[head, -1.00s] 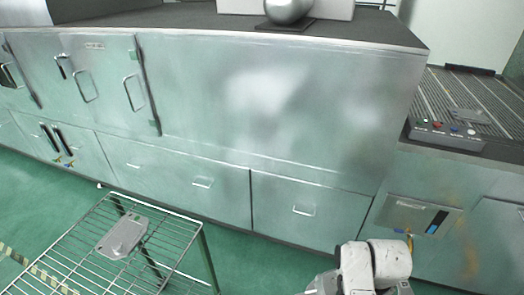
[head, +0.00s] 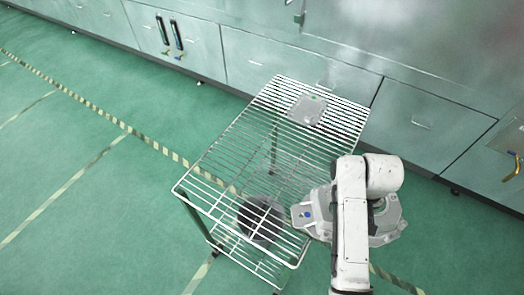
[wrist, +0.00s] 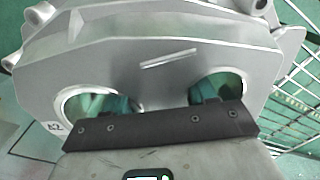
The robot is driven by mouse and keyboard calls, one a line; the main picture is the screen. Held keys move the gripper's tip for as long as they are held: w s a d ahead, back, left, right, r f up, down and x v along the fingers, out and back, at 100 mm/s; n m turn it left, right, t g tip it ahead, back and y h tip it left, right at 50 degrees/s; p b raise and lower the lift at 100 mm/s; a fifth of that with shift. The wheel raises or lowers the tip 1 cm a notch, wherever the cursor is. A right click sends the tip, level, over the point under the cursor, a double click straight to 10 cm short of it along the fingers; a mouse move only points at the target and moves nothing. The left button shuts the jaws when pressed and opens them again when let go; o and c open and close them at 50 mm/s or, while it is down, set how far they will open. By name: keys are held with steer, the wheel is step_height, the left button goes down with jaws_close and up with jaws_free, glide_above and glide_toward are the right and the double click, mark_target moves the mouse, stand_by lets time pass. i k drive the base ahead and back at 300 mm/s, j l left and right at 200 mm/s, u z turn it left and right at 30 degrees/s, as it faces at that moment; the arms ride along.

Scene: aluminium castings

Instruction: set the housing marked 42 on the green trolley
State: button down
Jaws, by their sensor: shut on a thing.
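A grey cast housing (wrist: 170,60) is held in my gripper (wrist: 165,128), whose dark jaw bar lies across its lower edge between two round openings. A small tag on the housing reads 42 in the wrist view. In the head view the housing (head: 386,222) shows on both sides of my white arm, which hides its middle and the jaws.
A flat grey casting (head: 306,109) lies at the far end of the trolley top. A dark round container (head: 260,218) shows through the wires near the front, below the top. The middle of the top is clear. Metal cabinets (head: 270,62) stand behind.

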mark_target(263, 192)
steer(key=j+u, duration=0.15)
steer(key=j, duration=0.7)
steer(key=j+u, duration=0.15)
steer(key=j, duration=0.7)
steer(key=j+u, duration=0.2)
steer(key=j, duration=0.65)
steer(key=i, duration=0.05)
